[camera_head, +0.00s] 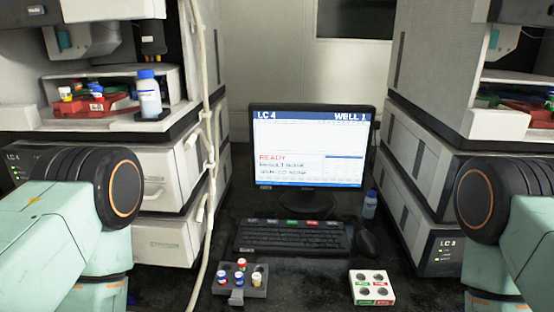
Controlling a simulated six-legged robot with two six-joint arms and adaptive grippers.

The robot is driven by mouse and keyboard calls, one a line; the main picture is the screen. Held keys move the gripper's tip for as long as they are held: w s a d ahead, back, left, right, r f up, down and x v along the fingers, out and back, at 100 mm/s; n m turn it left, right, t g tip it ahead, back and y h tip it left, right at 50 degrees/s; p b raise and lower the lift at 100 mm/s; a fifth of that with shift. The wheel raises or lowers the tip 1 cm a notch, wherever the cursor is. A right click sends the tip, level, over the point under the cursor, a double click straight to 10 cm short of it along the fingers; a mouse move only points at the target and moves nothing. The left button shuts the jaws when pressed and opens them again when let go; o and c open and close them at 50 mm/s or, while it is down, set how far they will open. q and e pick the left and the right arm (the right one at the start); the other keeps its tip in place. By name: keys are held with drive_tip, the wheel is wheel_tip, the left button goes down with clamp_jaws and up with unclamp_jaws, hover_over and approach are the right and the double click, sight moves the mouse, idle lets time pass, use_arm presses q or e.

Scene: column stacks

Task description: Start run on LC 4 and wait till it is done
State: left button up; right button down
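The monitor (310,137) stands at the back centre of the bench. Its screen reads "LC 4" at top left, "WELL 1" at top right and "READY" in red, with smaller blurred lines below. A black keyboard (292,240) with a few coloured labelled keys along its top edge lies before it. A mouse (368,243) is to its right. The LC 4 column stack (150,165) stands on the left, its label and small lights partly behind my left arm. Only links of my two arms show, at the left and right edges; both grippers are out of view.
A grey rack (229,291) with several coloured-cap vials and a white holder (360,273) with round holes stand in front. A blue-capped bottle (370,205) is right of the monitor. The LC 3 stack (430,200) is at right. A pale tube (208,130) hangs at left.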

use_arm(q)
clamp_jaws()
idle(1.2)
